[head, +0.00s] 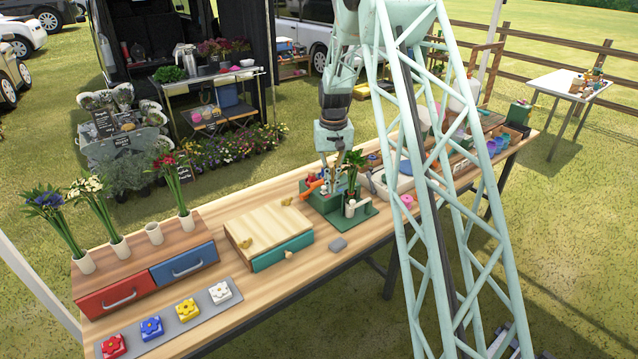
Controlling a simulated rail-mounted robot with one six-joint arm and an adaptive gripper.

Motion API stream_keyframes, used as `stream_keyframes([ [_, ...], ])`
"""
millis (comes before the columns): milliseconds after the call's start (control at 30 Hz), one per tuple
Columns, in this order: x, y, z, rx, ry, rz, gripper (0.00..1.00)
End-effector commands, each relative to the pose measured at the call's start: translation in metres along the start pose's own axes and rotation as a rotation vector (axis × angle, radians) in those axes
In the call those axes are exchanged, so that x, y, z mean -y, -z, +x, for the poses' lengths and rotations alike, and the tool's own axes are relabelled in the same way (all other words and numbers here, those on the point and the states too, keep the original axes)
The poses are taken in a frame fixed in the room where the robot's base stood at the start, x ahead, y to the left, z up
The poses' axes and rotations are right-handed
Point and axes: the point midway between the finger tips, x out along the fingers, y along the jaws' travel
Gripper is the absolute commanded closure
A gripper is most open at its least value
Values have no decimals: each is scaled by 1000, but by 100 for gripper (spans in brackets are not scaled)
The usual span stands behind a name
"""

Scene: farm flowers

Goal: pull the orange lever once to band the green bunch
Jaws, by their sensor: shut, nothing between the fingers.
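The orange lever (313,186) sticks out at the left of the green banding device (325,204) in the middle of the table. The green bunch (354,162) stands upright in the device, on its right side. My gripper (337,177) points down right above the device, between the lever and the bunch. It is shut with nothing held. Its fingertips are small and partly lost against the device, so I cannot tell whether they touch the lever.
A wooden box with a teal drawer (283,256) stands left of the device. Farther left are a red drawer (115,295), a blue drawer (185,264) and flowers in white cups. Colored flower buttons lie on a grey strip (168,324).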

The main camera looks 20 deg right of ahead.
Motion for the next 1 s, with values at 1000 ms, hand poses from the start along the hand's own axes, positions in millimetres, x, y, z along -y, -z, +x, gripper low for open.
stream_keyframes([
  [1000,-2,-3,-26,1,0,0,100],
])
